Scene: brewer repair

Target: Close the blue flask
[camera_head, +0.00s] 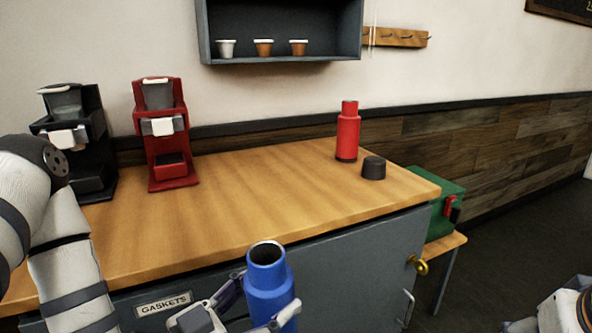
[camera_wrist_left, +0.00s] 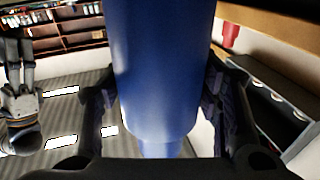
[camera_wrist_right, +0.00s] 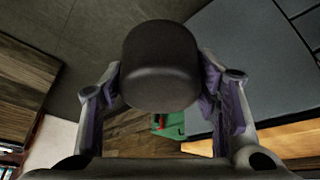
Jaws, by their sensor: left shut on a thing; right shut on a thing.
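The blue flask (camera_head: 268,292) is upright in the head view at the bottom middle, in front of the counter. Its top is open and I see into its dark mouth. My left gripper (camera_head: 262,312) is shut around its body, which also fills the middle of the left wrist view (camera_wrist_left: 155,75). My right gripper (camera_wrist_right: 160,85) is shut on a dark round cap (camera_wrist_right: 160,62) in the right wrist view, away from the flask. That cap is outside the head view, where only part of my right arm shows at the bottom right.
A red flask (camera_head: 348,132) and another dark cap (camera_head: 374,168) stand on the wooden counter (camera_head: 250,200). A black brewer (camera_head: 92,130) and a red brewer (camera_head: 163,125) stand at its left. A green box (camera_head: 446,205) sits on a low bench at right.

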